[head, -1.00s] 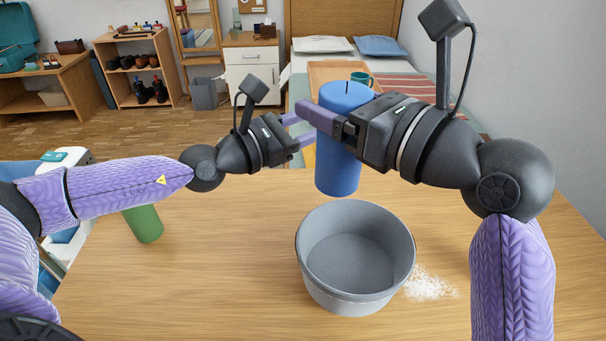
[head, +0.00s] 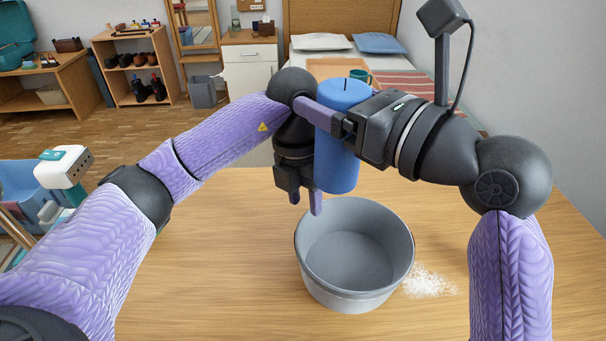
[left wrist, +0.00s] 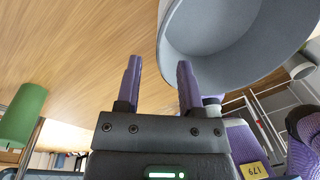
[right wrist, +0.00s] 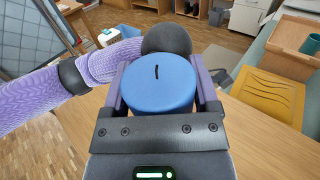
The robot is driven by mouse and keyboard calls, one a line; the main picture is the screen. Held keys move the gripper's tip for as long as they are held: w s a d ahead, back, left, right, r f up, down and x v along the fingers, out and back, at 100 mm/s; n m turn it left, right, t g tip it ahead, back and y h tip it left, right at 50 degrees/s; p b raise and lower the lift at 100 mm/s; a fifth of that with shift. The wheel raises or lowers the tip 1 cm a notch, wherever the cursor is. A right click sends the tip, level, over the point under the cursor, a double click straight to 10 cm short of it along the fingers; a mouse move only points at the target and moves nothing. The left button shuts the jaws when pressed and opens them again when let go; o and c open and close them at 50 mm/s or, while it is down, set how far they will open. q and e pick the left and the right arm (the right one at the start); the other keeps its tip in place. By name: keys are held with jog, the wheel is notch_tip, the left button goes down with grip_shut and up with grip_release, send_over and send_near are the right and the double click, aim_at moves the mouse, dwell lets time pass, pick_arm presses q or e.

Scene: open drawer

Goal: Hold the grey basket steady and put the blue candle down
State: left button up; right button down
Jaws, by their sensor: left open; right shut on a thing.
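The grey basket (head: 355,255) is round and empty and stands upright on the wooden table. My right gripper (head: 335,118) is shut on the blue candle (head: 338,160), an upright cylinder with a dark wick, held above and behind the basket. The candle's top also shows between the fingers in the right wrist view (right wrist: 157,85). My left gripper (head: 305,203) is open and empty, pointing down just left of the basket's back rim. In the left wrist view, the basket (left wrist: 235,45) is close to the right finger; I cannot tell whether they touch.
A white powdery patch (head: 430,283) lies right of the basket. A green cylinder (left wrist: 22,115) stands at the left in the left wrist view. The table (head: 220,270) is bare left of the basket. A bed (head: 400,85) stands behind.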

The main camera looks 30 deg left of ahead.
aim_at(310, 246)
pick_arm(q)
jog(key=f, duration=0.5)
jog(key=d+f, duration=0.1)
jog(key=f, duration=0.1)
jog(key=shift+s+f, duration=0.1)
jog(key=shift+f, duration=0.2)
jog(key=shift+a, duration=0.1)
grip_shut()
